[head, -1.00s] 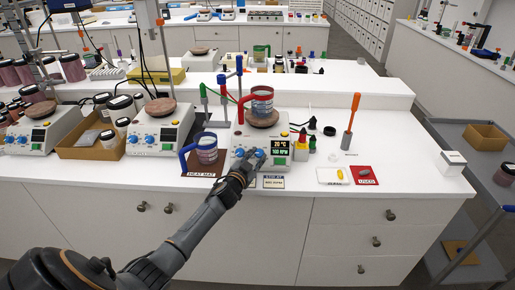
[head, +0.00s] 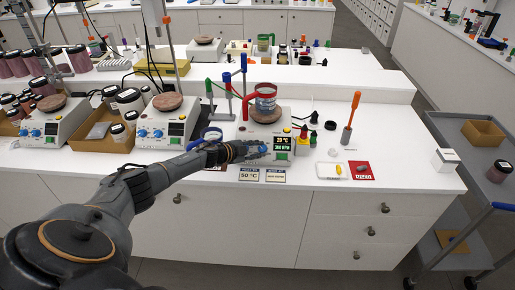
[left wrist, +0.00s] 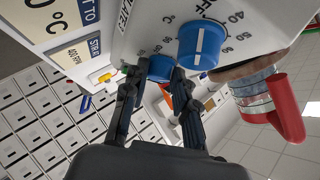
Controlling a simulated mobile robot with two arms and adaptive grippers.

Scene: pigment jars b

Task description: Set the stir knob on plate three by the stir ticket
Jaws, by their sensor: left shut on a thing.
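Plate three (head: 270,120) is the white hotplate on the right of the front row, with a red-handled beaker (head: 266,105) on its round top. My left gripper (head: 252,151) is at its front panel. In the left wrist view, its fingers (left wrist: 155,76) are shut on a blue knob, the stir knob (left wrist: 160,66). The other blue knob (left wrist: 202,44), with a white pointer line, stands free beside it. The lit display (head: 284,145) is too small to read surely. The stir ticket (left wrist: 75,52) reads 400 RPM; it also shows below the plate in the head view (head: 275,175). My right gripper is out of view.
The heat ticket (head: 249,174) reads 50 °C. A blue-handled vessel (head: 211,134) is partly hidden behind my arm. Small coloured bottles (head: 308,136), a white tray (head: 331,171) and a red mat (head: 361,170) lie to the right. The counter's right end is mostly clear.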

